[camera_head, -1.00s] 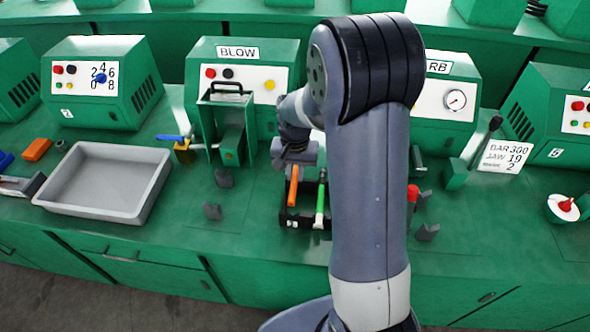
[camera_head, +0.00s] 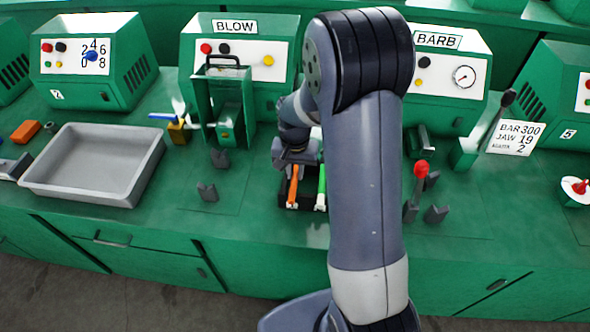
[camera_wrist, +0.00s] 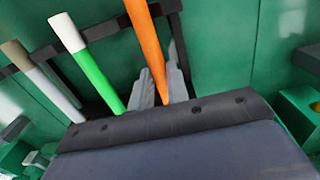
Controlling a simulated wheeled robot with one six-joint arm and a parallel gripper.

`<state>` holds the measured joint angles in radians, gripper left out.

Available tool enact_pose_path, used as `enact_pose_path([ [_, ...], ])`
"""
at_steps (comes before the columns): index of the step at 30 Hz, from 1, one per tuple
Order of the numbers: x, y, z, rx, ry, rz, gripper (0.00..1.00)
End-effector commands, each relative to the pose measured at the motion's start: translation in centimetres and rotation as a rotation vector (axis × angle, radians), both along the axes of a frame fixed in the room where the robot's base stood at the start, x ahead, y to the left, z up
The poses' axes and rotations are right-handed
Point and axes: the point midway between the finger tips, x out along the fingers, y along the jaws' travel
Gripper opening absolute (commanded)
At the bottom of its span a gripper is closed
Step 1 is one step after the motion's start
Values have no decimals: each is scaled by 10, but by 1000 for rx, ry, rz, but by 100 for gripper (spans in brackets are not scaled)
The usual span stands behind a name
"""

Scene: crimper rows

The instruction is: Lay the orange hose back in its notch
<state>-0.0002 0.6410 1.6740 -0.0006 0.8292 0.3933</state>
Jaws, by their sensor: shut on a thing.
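The orange hose (camera_head: 293,187) is a short slim rod in my gripper, above a small dark rack (camera_head: 283,200) on the green bench. In the wrist view the orange hose (camera_wrist: 146,45) rises between the gripper's fingers (camera_wrist: 162,92), which are shut on its lower part. The green hose (camera_head: 321,185) with a white end stands close to its right; the wrist view shows this green hose (camera_wrist: 98,76) too, beside a white hose (camera_wrist: 52,92) with a tan end. My gripper (camera_head: 292,160) is partly hidden by my arm in the head view. I cannot tell whether the orange hose touches a notch.
A grey tray (camera_head: 150,170) lies at left. Dark V-shaped rests (camera_head: 207,191) stand between it and the rack. A red-topped lever (camera_head: 421,170) stands right of my arm. The BLOW machine (camera_head: 190,60) and BARB machine (camera_head: 470,95) stand behind.

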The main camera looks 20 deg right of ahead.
Motion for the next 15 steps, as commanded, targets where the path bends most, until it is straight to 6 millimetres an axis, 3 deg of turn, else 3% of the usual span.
enact_pose_path([
  [3, 0, 0, 1, 0, 0, 0, 0],
  [4, 0, 0, 1, 0, 0, 0, 18],
  [12, 0, 0, 0, 0, 0, 0, 40],
  [15, 0, 0, 0, 0, 0, 0, 41],
])
